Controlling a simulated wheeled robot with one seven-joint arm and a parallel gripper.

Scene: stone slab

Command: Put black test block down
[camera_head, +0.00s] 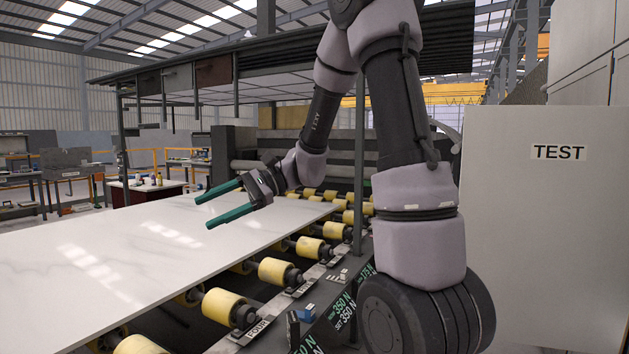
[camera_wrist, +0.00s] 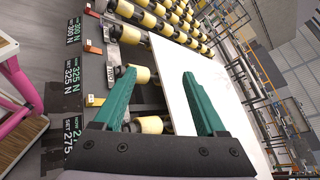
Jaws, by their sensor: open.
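My gripper (camera_head: 203,213) is open, its two green fingers apart over the white stone slab (camera_head: 120,245). Nothing shows between the fingers in the wrist view (camera_wrist: 158,72). A small dark block (camera_head: 293,328) stands on the rail at the near edge of the roller line, beside a small blue block (camera_head: 308,314). It may be the black test block, but I cannot tell for sure. In the wrist view, the slab (camera_wrist: 200,75) lies beyond and between the fingers, with a reddish block (camera_wrist: 93,47) and an orange block (camera_wrist: 95,100) on the rail to the left.
Yellow rollers (camera_head: 273,271) run along the slab's right side. Dark panels with force labels (camera_head: 340,312) line the rail. A large white panel marked TEST (camera_head: 558,200) stands at right. A thin post (camera_head: 359,160) rises near the arm. A pink frame (camera_wrist: 18,85) shows in the wrist view.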

